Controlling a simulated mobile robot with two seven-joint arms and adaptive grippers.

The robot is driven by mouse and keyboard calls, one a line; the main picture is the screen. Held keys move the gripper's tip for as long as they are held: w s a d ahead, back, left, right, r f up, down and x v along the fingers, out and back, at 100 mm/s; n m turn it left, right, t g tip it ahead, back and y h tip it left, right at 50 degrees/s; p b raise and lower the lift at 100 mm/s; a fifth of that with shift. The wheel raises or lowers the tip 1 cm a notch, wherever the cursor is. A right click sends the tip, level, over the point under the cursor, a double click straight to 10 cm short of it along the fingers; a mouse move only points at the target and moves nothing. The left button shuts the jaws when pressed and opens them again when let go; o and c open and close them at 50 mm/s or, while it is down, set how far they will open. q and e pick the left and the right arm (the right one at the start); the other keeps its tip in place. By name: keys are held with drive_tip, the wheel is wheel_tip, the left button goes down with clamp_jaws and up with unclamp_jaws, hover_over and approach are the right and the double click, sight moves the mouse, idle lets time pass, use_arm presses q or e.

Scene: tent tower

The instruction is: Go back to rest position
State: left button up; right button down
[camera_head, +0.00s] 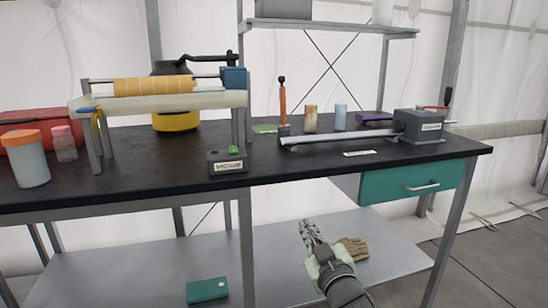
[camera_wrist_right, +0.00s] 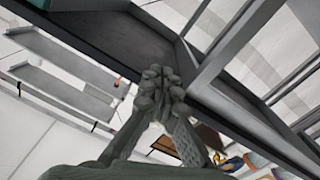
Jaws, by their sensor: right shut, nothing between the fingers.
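My right gripper (camera_head: 310,233) hangs in front of the workbench, below the level of its black top (camera_head: 300,166), over the lower shelf in the head view. Its fingers are shut with nothing between them. In the right wrist view the closed fingertips (camera_wrist_right: 160,82) meet near the picture's middle, with bench framing behind them. My left gripper is in neither view.
The bench carries a roller device (camera_head: 155,86), a small labelled box (camera_head: 228,163) and a grey machine with a long bar (camera_head: 418,126). A teal drawer (camera_head: 420,183) is at the right. A brown glove (camera_head: 353,248) and a green box (camera_head: 207,290) lie below.

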drive_tip(key=s+d+f+m+g+h, duration=0.25)
drive_tip(key=s+d+f, duration=0.3)
drive_tip(key=f, duration=0.55)
drive_tip(key=s+d+f+m+g+h, duration=0.15)
drive_tip(key=s+d+f+g, duration=0.35)
drive_tip(key=f, duration=0.6)
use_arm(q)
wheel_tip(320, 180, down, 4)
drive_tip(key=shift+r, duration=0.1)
use_arm(e)
drive_tip(key=s+d+f+g, duration=0.2)
drive_tip(key=s+f, duration=0.3)
drive_tip(key=s, duration=0.3)
drive_tip(key=s+d+f+g+h, duration=0.1)
drive_tip(key=s+d+f, duration=0.3)
drive_tip(key=s, duration=0.4)
drive_tip(key=s+d+f+m+g, duration=0.1)
drive_tip(key=s+f+g, duration=0.3)
drive_tip(key=s, duration=0.4)
drive_tip(key=shift+d+f, duration=0.8)
drive_tip(key=shift+d, duration=0.1)
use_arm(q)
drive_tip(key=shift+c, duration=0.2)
